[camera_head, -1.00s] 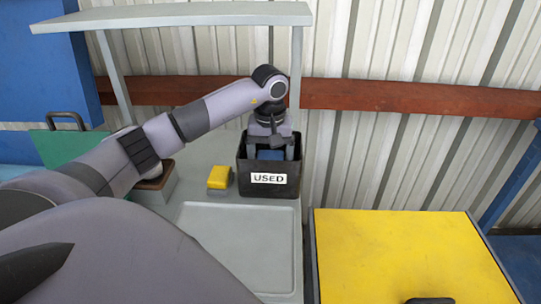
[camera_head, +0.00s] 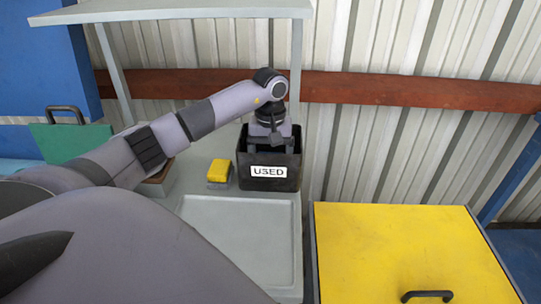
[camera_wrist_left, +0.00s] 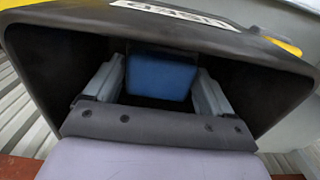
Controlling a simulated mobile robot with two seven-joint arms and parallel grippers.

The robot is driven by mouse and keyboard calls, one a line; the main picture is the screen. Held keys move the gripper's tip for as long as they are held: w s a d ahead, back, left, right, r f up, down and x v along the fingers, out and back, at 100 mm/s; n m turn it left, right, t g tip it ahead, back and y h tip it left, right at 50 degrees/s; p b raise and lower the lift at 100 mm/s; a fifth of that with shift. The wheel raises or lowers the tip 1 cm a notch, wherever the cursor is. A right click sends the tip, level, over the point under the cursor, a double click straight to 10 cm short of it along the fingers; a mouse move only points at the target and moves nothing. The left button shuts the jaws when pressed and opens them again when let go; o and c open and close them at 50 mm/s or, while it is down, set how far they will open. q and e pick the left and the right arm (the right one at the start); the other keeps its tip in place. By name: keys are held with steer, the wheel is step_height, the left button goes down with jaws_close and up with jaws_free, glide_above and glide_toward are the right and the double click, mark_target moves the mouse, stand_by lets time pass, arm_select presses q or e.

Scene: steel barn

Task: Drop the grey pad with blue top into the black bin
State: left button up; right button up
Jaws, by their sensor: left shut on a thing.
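The black bin (camera_head: 286,176) with a white "USED" label stands on a grey bench by the back wall. My left gripper (camera_wrist_left: 160,85) reaches down through the bin's open top, with its fingertips below the rim. It is shut on the grey pad with blue top (camera_wrist_left: 162,75), whose blue face shows between the fingers in the left wrist view. In the head view the pad is hidden inside the bin. The dark bin walls surround the gripper in the wrist view. My right gripper is not in view.
A yellow-topped grey pad (camera_head: 218,171) lies just left of the bin. An empty grey tray (camera_head: 245,240) is in front. A yellow lid (camera_head: 400,250) with a black handle is at right. A shelf (camera_head: 180,12) hangs above.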

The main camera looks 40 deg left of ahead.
arm_select(q)
steer(key=o, duration=0.8)
step_height(320, 180, up, 9)
steer(key=shift+f, duration=0.15)
stand_by(0.4)
